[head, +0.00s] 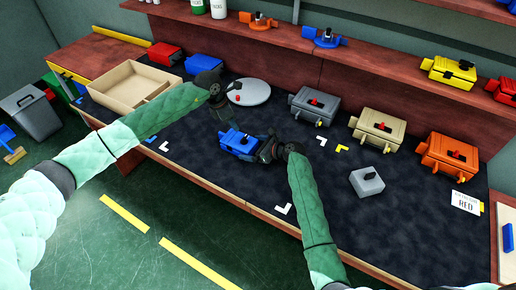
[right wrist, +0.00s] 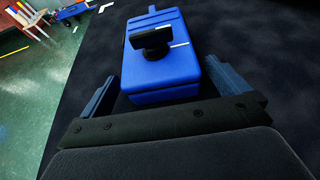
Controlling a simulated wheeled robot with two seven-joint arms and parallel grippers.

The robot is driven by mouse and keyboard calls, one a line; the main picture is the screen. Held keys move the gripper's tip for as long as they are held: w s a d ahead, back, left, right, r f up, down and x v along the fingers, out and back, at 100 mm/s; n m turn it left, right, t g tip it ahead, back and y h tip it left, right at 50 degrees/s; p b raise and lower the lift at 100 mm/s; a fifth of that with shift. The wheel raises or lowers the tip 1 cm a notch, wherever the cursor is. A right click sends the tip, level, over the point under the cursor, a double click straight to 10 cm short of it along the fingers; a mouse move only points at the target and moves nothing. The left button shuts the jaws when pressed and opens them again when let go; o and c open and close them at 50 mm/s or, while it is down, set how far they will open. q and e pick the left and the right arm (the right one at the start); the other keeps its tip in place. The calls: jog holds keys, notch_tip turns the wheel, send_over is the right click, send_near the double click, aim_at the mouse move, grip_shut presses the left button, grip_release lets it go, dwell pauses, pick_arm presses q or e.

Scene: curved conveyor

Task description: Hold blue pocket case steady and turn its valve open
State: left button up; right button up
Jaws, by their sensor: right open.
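The blue pocket case (head: 236,143) lies on the dark mat near its front edge. In the right wrist view, the blue case (right wrist: 165,80) has a black valve handle (right wrist: 152,42) on top, with its bar across the case. My right gripper (head: 259,149) is at the right end of the case. Its jaws (right wrist: 165,95) are open, one finger on each side of the near end; contact is unclear. My left gripper (head: 222,114) is above and behind the case, apart from it; its fingers are too small and dark to read.
A grey round plate (head: 250,92) lies behind my left gripper. Grey (head: 314,105), tan (head: 377,129) and orange (head: 449,156) cases line the mat's back edge. A small grey block (head: 367,183) stands right of my right arm. A beige tray (head: 108,86) is at the left.

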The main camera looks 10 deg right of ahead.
aim_at(244, 146)
jog(key=shift+x, duration=2.35)
jog(key=shift+c, duration=0.2)
jog(key=c, duration=1.2)
jog(key=shift+o, duration=0.2)
